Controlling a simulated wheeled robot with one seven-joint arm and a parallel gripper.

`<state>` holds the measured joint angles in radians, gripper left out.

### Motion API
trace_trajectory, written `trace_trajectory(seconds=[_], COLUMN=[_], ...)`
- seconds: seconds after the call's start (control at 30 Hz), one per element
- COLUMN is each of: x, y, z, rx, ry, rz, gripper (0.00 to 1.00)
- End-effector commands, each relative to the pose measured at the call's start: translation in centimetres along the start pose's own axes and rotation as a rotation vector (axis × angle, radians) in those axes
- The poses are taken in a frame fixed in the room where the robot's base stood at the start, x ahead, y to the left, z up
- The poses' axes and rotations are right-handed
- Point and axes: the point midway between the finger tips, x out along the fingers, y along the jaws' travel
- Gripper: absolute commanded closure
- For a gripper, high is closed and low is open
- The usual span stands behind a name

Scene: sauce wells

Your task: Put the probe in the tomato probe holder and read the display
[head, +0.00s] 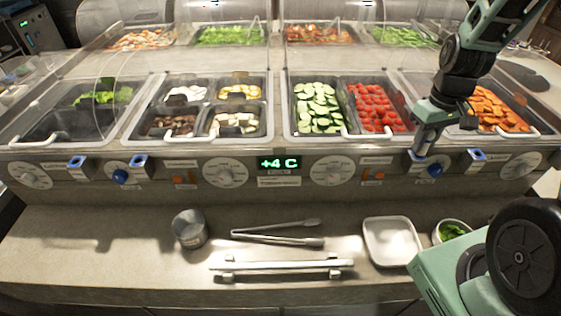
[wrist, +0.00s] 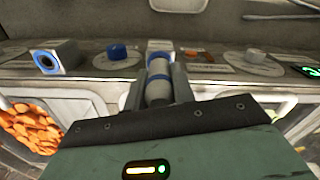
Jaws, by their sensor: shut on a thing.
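My gripper (wrist: 158,88) is shut on the probe (wrist: 157,90), a grey-white cylinder with a blue band. In the head view, my gripper (head: 421,140) is at the panel front, right of the tomatoes (head: 376,106). A blue-rimmed holder (wrist: 160,45) is directly beyond the probe and partly hidden by it. I cannot tell whether the probe's end is inside it or just in front. Another blue-rimmed holder (head: 477,155) is to the right, with an empty-looking mouth. The green display (head: 279,163) reads "+4 C".
A blue knob (head: 435,170) sits between the two right holders. Two more blue-rimmed holders (head: 76,161) (head: 138,160) are at the left. Tongs (head: 277,232), a metal cup (head: 189,228), a white tray (head: 391,241) and a bowl of greens (head: 452,231) stand on the counter.

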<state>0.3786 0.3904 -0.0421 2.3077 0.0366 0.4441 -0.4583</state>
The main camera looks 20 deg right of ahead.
Motion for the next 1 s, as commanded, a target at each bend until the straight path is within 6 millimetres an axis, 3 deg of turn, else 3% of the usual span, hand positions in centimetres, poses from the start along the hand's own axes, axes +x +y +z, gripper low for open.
trace_trajectory(seconds=[0.63,1.0], x=[-0.1,-1.9], y=[0.0,0.0], z=[0.0,0.0], rx=[0.0,0.0], ry=[0.0,0.0], rz=[0.0,0.0], gripper=[0.98,0.98])
